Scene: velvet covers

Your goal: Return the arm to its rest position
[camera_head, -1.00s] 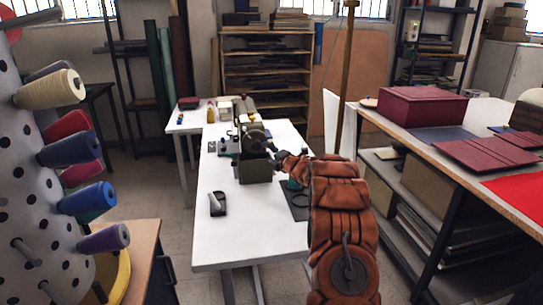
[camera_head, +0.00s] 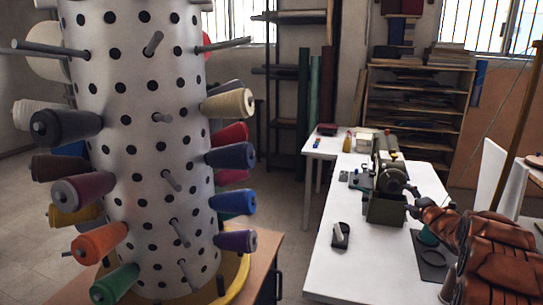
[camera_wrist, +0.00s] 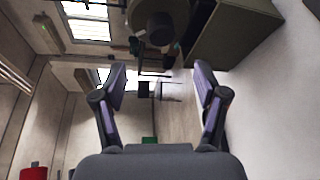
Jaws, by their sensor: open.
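My orange-covered arm (camera_head: 493,262) reaches in from the lower right of the head view, over the right side of the white table (camera_head: 345,270). Its far end is beside the dark green box-like base (camera_head: 385,209) of a machine on the table. In the wrist view my gripper (camera_wrist: 160,82) is open, its two fingers well apart with nothing between them. A box-like body (camera_wrist: 235,30) is close above and to the right of the fingers there. In the head view the gripper is too small and dark to tell its fingers.
A white pegged column (camera_head: 150,130) with several thread spools stands at left on a wooden table (camera_head: 262,262). A black tape-dispenser-like item (camera_head: 340,236) and a dark mat (camera_head: 430,262) lie on the white table. Shelves (camera_head: 418,110) stand behind. Floor shows between the tables.

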